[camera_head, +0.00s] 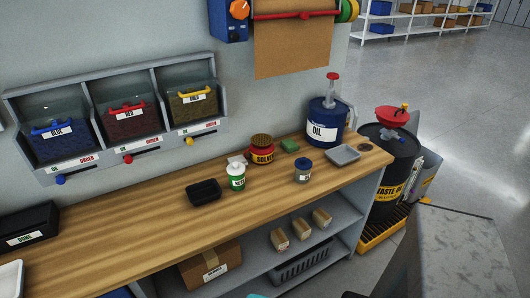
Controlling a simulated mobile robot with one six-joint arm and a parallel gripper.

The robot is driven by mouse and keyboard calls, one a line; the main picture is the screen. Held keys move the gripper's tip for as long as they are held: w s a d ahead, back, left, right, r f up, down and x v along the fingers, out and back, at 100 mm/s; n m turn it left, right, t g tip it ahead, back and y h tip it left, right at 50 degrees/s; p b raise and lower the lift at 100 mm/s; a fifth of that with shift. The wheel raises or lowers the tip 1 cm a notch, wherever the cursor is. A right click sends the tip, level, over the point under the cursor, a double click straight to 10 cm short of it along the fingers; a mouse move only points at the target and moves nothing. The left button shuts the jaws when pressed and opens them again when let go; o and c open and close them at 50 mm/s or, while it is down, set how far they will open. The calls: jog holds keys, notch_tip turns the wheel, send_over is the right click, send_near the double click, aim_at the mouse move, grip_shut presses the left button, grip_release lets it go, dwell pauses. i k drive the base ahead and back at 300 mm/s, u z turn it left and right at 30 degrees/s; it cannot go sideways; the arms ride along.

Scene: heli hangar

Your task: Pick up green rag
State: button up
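A small folded green thing, which looks like the green rag (289,146), lies on the wooden workbench (130,228) towards its back right. It sits between the red and yellow tin marked "BOLT" or similar (262,152) and the blue oil can (325,125). Nothing rests on it and its top is in plain view.
A green and white bottle (237,178), a small blue-lidded jar (303,173), a black tray (203,192) and a grey dish (344,155) stand around the rag. A black waste oil drum (390,175) stands off the bench's right end. Bare wood lies at the front left.

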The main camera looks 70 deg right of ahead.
aim_at(290, 147)
jog(key=z, duration=0.2)
jog(key=k, duration=0.25)
jog(key=u, duration=2.05)
jog(key=k, duration=2.55)
jog(key=z, duration=0.05)
